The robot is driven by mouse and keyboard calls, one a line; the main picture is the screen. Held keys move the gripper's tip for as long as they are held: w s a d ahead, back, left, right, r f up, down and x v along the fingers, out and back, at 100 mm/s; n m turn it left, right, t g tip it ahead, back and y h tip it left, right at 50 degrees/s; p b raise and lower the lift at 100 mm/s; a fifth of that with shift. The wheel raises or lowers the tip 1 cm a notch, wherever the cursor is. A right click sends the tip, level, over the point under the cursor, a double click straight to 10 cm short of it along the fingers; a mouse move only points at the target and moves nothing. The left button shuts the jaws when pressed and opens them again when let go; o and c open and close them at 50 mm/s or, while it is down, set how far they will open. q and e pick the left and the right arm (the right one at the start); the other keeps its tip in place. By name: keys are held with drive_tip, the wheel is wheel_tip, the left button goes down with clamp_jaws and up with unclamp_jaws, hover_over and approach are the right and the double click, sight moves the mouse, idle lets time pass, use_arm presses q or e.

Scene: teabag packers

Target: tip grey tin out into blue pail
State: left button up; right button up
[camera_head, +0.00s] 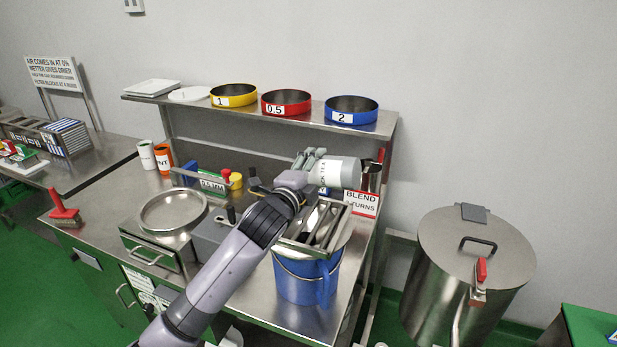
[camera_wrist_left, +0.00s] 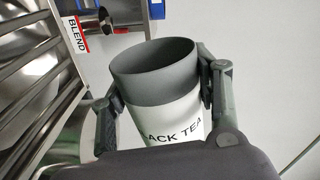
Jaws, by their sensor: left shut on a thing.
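The grey tin (camera_head: 345,173) has a white label with BLACK TEA on it. My left gripper (camera_head: 318,166) is shut on the tin, which is held in the air, tipped well over on its side. In the left wrist view the tin (camera_wrist_left: 155,90) sits between the two fingers (camera_wrist_left: 160,100), its open mouth facing away from the wrist; no contents show inside. The blue pail (camera_head: 308,285) stands at the bench's front right, below and in front of the tin. A metal bar rack (camera_head: 318,228) lies across the pail's top and hides most of its opening.
A shelf (camera_head: 225,110) behind holds yellow (camera_head: 233,95), red (camera_head: 286,102) and blue (camera_head: 352,109) sieves. A large lidded steel drum (camera_head: 465,265) stands at right.

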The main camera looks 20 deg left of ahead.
use_arm(q)
drive_tip(key=m, duration=0.1)
drive_tip(key=d+f+m+b, duration=0.1)
drive_tip(key=m, duration=0.1)
drive_tip(key=f+m+b, duration=0.1)
drive_tip(key=shift+d+m, duration=0.25)
drive_tip(key=shift+m, duration=0.15)
drive_tip(key=shift+d+f+m+b, duration=0.1)
drive_tip(key=shift+d+m+b, duration=0.05)
drive_tip(key=shift+m+b, duration=0.45)
wheel_tip(320, 180, up, 2)
drive_tip(key=m+p, duration=0.4)
drive_tip(key=p, duration=0.1)
drive_tip(key=m+y+p, duration=0.1)
drive_tip(key=m+p, duration=0.4)
drive_tip(key=shift+t, duration=0.3)
drive_tip(key=shift+a+m+p, duration=0.25)
drive_tip(key=shift+m+p, duration=0.35)
drive_tip(key=shift+m, duration=0.5)
